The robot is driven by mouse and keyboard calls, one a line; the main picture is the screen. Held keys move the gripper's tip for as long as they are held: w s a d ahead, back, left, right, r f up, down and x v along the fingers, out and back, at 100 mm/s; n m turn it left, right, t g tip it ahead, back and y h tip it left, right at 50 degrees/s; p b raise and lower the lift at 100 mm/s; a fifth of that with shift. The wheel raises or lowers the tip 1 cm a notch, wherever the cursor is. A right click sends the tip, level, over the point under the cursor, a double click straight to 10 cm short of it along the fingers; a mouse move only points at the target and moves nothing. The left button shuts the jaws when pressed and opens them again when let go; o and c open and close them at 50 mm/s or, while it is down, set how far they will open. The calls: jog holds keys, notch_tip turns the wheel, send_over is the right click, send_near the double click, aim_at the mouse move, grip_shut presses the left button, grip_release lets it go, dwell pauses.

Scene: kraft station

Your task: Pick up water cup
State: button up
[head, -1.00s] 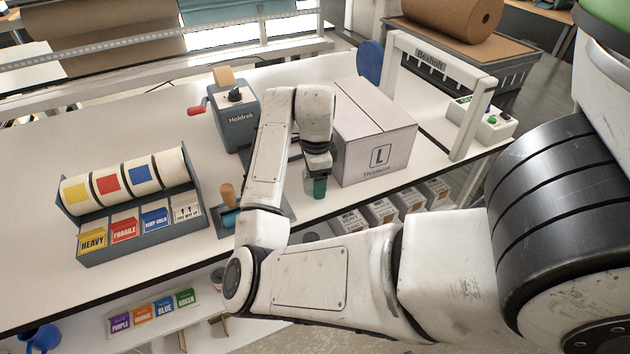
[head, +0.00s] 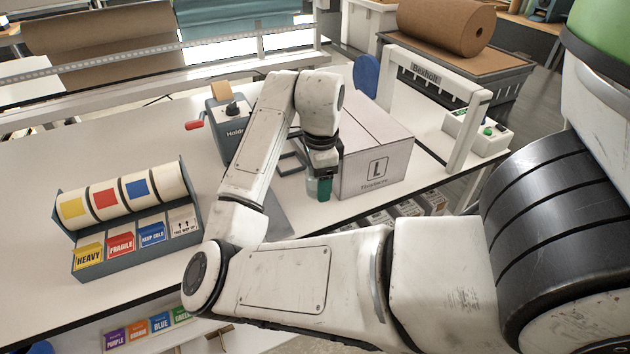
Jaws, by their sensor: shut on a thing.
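My gripper (head: 322,179) hangs at the front of the white table, just left of the cardboard box's near left corner. It points down and is shut on a small pale green, see-through thing (head: 311,188), which looks like the water cup. A teal finger covers part of it, so its full shape and any water inside cannot be seen. I cannot tell whether its base touches the table.
The large box (head: 370,155) marked L stands close to the right of my gripper. A grey dispenser (head: 229,125) with a red knob stands behind my arm. A label roll rack (head: 132,255) is at left. A white arch (head: 468,130) stands at right.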

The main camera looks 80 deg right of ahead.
jog(key=s+a+r, duration=0.2)
jog(key=a, duration=0.1)
jog(key=s+a+r, duration=0.2)
jog(key=s+r, duration=0.1)
jog(key=shift+a, duration=0.4)
jog(key=shift+c, duration=0.7)
jog(key=shift+s+a+r, duration=0.35)
jog(key=shift+s+a, duration=0.25)
jog(key=shift+s+a+r, duration=0.3)
jog(key=shift+s+a, duration=0.25)
jog(key=shift+a, duration=0.05)
